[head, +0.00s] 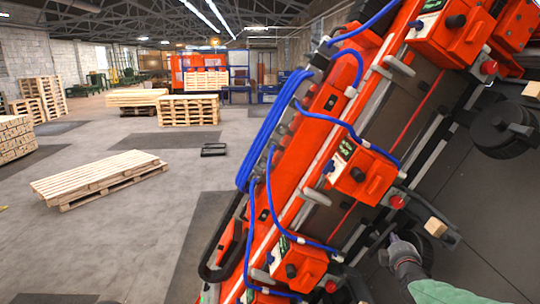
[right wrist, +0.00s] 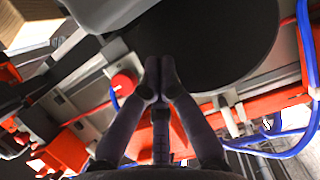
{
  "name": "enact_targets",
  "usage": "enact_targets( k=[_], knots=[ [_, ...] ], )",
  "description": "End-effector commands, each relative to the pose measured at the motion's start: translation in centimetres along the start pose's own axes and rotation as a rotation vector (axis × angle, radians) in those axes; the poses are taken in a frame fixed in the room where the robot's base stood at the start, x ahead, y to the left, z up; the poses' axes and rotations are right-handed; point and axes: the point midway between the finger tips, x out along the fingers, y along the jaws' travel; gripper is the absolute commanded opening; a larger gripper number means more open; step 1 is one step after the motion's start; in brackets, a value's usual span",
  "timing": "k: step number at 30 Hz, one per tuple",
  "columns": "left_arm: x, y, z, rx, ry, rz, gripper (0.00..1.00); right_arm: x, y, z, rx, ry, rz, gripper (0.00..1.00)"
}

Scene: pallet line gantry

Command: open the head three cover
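The orange gantry (head: 270,215) runs diagonally through the right half of the head view. It carries several orange head boxes with black knobs: one at the upper right (head: 455,32), one in the middle (head: 372,178) and one at the bottom (head: 303,268). Their labels are too small to read, so I cannot tell which is head three. My right gripper (head: 392,238) is in front of the gantry, below the middle box. In the right wrist view its fingers (right wrist: 160,64) meet at the tips, with nothing visible between them. My left gripper is out of view.
A red knob (right wrist: 123,84) is left of the fingertips, and a large black disc (right wrist: 225,40) is behind them. A black wheel (head: 503,132) and a wooden block (head: 436,227) are near the gantry. Pallets (head: 98,180) stand on the open floor at left.

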Motion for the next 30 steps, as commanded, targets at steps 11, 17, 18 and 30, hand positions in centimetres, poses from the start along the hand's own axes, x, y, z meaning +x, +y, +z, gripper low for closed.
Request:
enact_targets(
  k=[11, 17, 18, 30],
  knots=[
    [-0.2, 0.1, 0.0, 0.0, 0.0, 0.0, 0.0, 0.1, -0.1, -0.2, 0.0, 0.0, -0.002, 0.0],
    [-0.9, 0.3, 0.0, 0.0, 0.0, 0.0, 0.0, 0.4, 0.0, -1.0, 0.0, 0.001, -0.002, 0.0],
    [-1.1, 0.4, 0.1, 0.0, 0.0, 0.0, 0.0, 0.5, 0.0, -1.1, 0.0, 0.001, -0.002, 0.0],
    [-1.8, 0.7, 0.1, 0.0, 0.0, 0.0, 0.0, 1.0, -0.1, -2.0, -0.001, 0.0, 0.0, 0.0]
  ],
)
